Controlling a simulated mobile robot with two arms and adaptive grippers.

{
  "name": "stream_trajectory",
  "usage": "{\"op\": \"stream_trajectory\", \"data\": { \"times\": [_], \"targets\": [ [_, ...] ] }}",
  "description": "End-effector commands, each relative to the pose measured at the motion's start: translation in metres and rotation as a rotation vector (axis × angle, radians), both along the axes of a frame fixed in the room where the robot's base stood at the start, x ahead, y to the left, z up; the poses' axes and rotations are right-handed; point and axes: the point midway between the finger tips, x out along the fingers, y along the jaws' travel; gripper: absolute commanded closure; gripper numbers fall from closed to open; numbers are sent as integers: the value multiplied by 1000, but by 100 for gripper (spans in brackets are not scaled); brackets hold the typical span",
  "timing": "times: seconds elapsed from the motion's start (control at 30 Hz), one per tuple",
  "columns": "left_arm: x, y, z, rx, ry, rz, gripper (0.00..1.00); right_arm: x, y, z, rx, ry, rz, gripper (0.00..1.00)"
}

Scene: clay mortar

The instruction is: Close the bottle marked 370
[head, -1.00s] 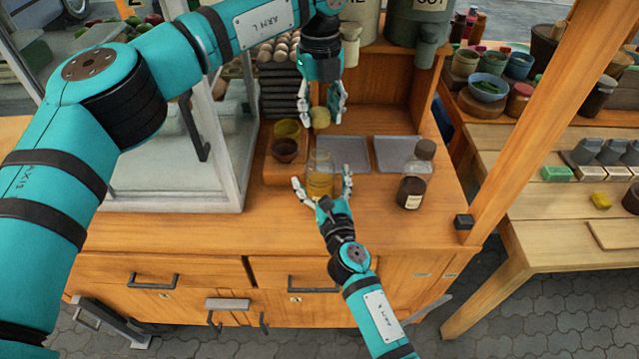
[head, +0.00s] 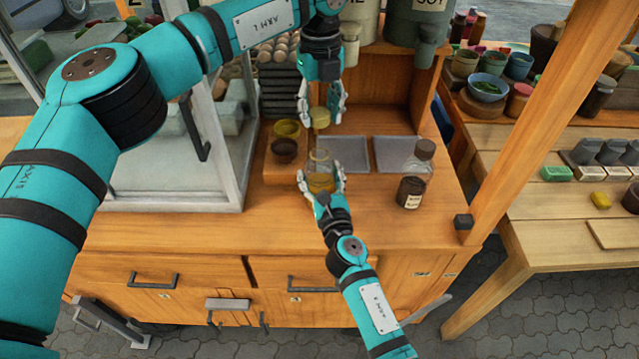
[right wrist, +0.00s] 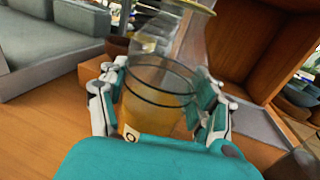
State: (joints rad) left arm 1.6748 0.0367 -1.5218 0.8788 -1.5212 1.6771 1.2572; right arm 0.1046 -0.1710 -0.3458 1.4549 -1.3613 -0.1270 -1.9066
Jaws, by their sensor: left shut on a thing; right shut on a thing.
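A clear glass bottle (head: 320,165) with amber liquid stands upright on the counter, its top uncovered. My right gripper (head: 321,184) is shut around its body from the front. In the right wrist view the bottle (right wrist: 158,95) fills the space between the fingers; a label edge shows a "0", the rest hidden. My left gripper (head: 320,108), pointing down, is shut on a yellow cap (head: 320,118) above and behind the bottle, apart from its mouth. A second bottle (head: 415,175) with dark contents and a brown cap stands to the right; its label is unreadable.
Two grey trays (head: 342,153) lie behind the bottle. Small bowls (head: 285,150) sit on a wooden board to the left, near a glass case (head: 215,192). Large dispensers (head: 418,22) stand at the back. The counter front between the two bottles is clear.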

Motion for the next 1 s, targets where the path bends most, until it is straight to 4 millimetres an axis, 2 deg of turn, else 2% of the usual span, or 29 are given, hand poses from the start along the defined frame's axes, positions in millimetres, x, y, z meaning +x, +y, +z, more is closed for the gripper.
{"op": "stream_trajectory", "data": {
  "times": [0.03, 0.17, 0.33, 0.63, 1.0],
  "targets": [
    [0, 0, 0, 0, 0, 0, 69, 0, 0, 0, 0, 0, 0, 78],
    [0, 0, 0, 0, 0, 0, 69, 0, 0, 0, 0, 0, 0, 93],
    [0, 0, -9, -1, 1, 0, 69, 0, 0, 0, 0, 0, 0, 93],
    [-1, 0, -48, -9, -2, 0, 69, 0, 0, 0, 0, 0, 0, 93],
    [-1, 0, -49, -8, -4, 0, 69, 0, 0, 0, 0, 0, 0, 93]
  ]
}}
